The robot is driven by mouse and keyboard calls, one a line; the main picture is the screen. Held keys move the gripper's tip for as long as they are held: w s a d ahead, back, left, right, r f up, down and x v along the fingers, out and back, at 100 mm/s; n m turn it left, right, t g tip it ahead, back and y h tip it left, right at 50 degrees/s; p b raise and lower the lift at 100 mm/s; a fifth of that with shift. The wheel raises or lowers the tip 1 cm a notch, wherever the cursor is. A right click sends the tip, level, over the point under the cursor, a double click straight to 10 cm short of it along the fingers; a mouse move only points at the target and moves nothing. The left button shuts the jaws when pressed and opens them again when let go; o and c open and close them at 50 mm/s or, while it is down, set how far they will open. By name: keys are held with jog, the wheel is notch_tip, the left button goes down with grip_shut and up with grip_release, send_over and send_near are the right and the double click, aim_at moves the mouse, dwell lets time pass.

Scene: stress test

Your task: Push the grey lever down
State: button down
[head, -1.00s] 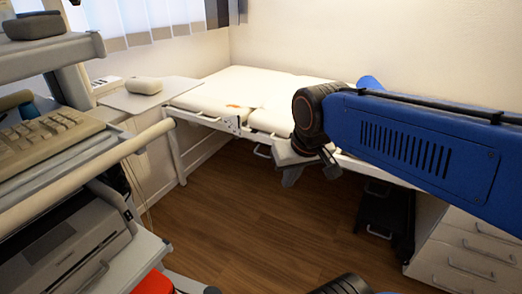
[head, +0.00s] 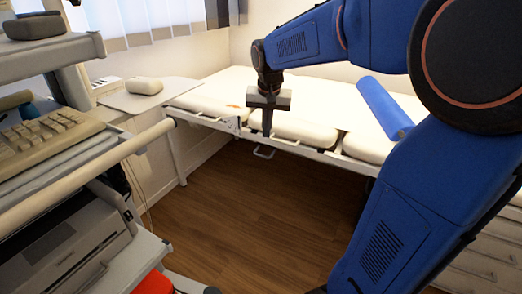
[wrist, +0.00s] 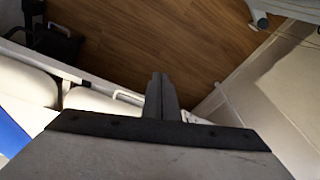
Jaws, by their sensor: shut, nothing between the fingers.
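A small grey loop-shaped lever (head: 264,153) hangs under the front rail of the white bed (head: 205,118). A pale handle (wrist: 130,97), likely the same lever, shows beside the fingers in the wrist view. My gripper (head: 267,132) points down at the bed's front edge, with its fingertips just above the lever in the head view. The fingers (wrist: 160,78) are together and empty. I cannot tell whether they touch the lever or how far apart they are in depth.
A blue roll (head: 384,106) lies on the bed. A cart with a keyboard (head: 45,138) and a printer (head: 75,245) stands at the left. The wooden floor (head: 235,215) before the bed is clear. White drawers (head: 490,245) stand partly hidden at the right.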

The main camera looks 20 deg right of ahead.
jog(key=w+d+f+m, duration=0.2)
jog(key=w+d+f, duration=0.1)
jog(key=w, duration=0.7)
jog(key=m+g, duration=0.2)
send_over(261, 155)
jog(key=s+a, duration=0.1)
notch_tip(261, 155, down, 6)
jog(key=shift+a+r, duration=0.15)
jog(key=shift+a, duration=0.05)
jog(key=f, duration=0.4)
jog(key=d+f, duration=0.1)
jog(key=f, duration=0.4)
jog(key=w+f, duration=0.1)
jog(key=f, duration=0.4)
jog(key=shift+d, duration=0.15)
